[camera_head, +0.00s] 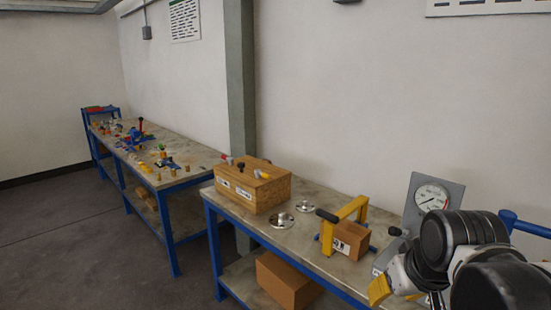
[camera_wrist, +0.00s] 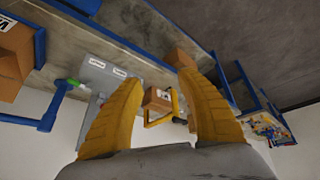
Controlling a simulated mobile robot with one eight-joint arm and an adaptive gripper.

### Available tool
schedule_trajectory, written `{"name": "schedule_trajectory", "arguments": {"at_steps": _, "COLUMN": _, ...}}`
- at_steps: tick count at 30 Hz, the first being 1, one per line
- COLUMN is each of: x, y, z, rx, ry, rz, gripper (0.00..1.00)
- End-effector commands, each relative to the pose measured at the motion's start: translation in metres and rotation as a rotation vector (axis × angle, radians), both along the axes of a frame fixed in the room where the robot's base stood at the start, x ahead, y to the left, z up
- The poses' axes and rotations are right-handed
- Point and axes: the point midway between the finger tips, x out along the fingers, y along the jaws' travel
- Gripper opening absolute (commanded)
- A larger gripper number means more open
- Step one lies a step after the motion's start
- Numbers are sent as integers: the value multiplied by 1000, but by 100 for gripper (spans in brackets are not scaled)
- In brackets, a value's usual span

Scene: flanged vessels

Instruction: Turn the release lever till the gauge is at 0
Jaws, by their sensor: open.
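The round white gauge (camera_head: 432,195) is mounted on an upright grey panel (camera_head: 414,218) at the right end of the near bench in the head view. Its needle reading is too small to tell. A black-knobbed lever (camera_head: 395,231) sticks out at the panel's left side; I cannot tell for sure that it is the release lever. My gripper (camera_wrist: 158,76) is open and empty, its yellow fingers spread. In the head view one yellow finger (camera_head: 379,290) shows in front of the bench, apart from the lever. My arm hides the panel's lower right.
A yellow clamp frame (camera_head: 345,218) with a wooden block (camera_head: 350,240) stands left of the panel. Farther left are metal flanges (camera_head: 282,220) and a wooden box (camera_head: 255,187). A blue pipe (camera_head: 527,226) runs at the right. Open floor lies left of the benches.

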Motion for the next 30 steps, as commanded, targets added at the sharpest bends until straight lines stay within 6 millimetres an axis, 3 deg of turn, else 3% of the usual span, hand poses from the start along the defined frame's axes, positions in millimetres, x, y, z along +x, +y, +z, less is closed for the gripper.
{"name": "schedule_trajectory", "arguments": {"at_steps": 3, "x": -35, "y": 19, "z": -30, "rx": 28, "ry": -61, "rz": -21, "gripper": 44}}
{"name": "schedule_trajectory", "arguments": {"at_steps": 9, "x": -60, "y": 31, "z": -56, "rx": 61, "ry": -118, "rz": -46, "gripper": 44}}
{"name": "schedule_trajectory", "arguments": {"at_steps": 30, "x": -62, "y": 32, "z": -59, "rx": 66, "ry": -123, "rz": -50, "gripper": 44}}
